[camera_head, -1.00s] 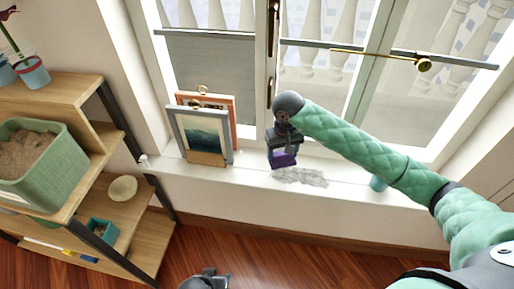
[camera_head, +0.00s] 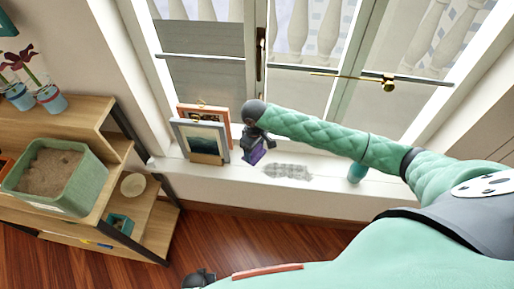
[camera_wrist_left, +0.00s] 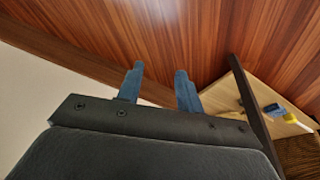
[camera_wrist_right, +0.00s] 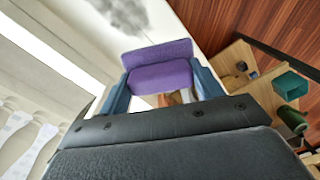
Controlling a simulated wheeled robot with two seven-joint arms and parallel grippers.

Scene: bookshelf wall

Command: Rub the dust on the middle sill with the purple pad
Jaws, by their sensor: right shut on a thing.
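The purple pad (camera_head: 256,155) is in my right gripper (camera_head: 251,143), just left of the dust on the white window sill (camera_head: 331,180). The grey dust patch (camera_head: 288,171) lies on the sill to the right of the pad. In the right wrist view, the purple pad (camera_wrist_right: 160,69) sits between the two blue fingers, and the dust (camera_wrist_right: 122,12) shows beyond it. I cannot tell whether the pad touches the sill. My left gripper (camera_wrist_left: 158,82) is open and empty, with the wood floor beyond its fingers.
Two picture frames (camera_head: 201,141) lean on the sill close left of the right gripper. A teal cup (camera_head: 357,172) stands on the sill right of the dust. A wooden shelf (camera_head: 150,215) with a green sand-filled bin (camera_head: 84,188) stands at left.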

